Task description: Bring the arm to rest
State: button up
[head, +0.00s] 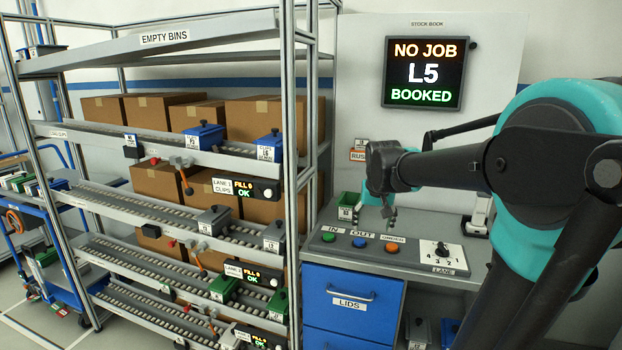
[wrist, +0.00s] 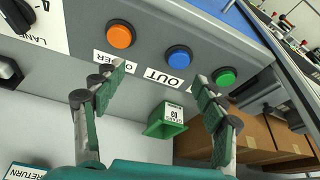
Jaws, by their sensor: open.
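My arm reaches in from the right in the head view. My gripper (head: 388,213) hangs over the back of the grey button panel (head: 330,243), beside a small green bin (head: 345,212). In the wrist view my gripper (wrist: 160,90) is open, with its two green-padded fingers spread and nothing between them. Beyond the fingers are an orange button (wrist: 120,36), a blue button (wrist: 178,58) and a green button (wrist: 224,76). The fingers look apart from the buttons. The screen (head: 424,73) on the wall reads NO JOB, L5 BOOKED.
A rack with roller lanes (head: 110,197) stands at the left, holding cardboard boxes and small bins. A blue drawer unit (head: 350,300) marked LIDS is under the panel. A lane knob (head: 441,249) sits at the panel's right. A blue cart (head: 60,275) is at far left.

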jog(key=s+d+f+n, duration=0.1)
jog(key=s+f, duration=1.8)
jog(key=s, duration=0.2)
jog(key=shift+y, duration=0.3)
jog(key=shift+r, duration=0.1)
